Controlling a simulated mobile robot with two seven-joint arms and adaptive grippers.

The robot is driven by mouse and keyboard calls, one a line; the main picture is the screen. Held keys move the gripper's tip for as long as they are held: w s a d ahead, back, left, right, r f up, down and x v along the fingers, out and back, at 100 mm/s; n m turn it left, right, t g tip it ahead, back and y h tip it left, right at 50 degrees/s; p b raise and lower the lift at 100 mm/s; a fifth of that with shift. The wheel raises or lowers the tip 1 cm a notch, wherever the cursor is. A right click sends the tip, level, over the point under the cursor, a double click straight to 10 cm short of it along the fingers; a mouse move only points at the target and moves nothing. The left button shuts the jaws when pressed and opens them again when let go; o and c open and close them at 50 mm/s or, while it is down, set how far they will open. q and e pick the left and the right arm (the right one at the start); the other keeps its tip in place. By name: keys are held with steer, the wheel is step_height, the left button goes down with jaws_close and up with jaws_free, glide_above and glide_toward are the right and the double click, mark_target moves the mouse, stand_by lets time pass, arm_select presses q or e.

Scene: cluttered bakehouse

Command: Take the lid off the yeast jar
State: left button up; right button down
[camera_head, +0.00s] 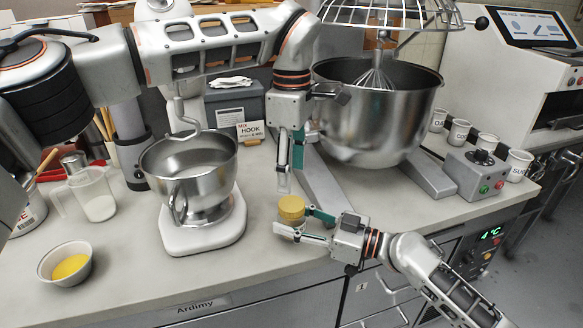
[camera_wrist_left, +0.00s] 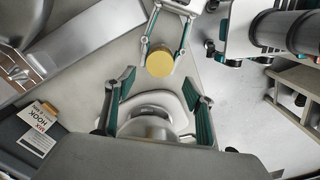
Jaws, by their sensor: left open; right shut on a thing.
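The yeast jar's round yellow lid (camera_head: 291,207) is on top of the small jar near the front edge of the counter. The lid also shows from above in the left wrist view (camera_wrist_left: 159,62). The jar body is mostly hidden by my right gripper (camera_head: 291,222), which is shut around it from the right, below the lid. My left gripper (camera_head: 288,177) points down, open and empty, just above and behind the lid. In the left wrist view the lid lies beyond the open fingers of my left gripper (camera_wrist_left: 160,103), apart from them.
A small stand mixer bowl (camera_head: 188,165) stands to the left, and a large steel mixing bowl (camera_head: 375,120) behind right. A HOOK card (camera_head: 250,130) stands behind my left gripper. A bowl of yellow liquid (camera_head: 65,264) and a jug (camera_head: 95,196) are far left. Bare counter lies around the jar.

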mark_target(292, 203)
arm_select(q)
steer(key=m, duration=0.5)
steer(key=shift+m, duration=0.4)
steer(key=shift+f, duration=4)
steer(key=shift+c, duration=0.5)
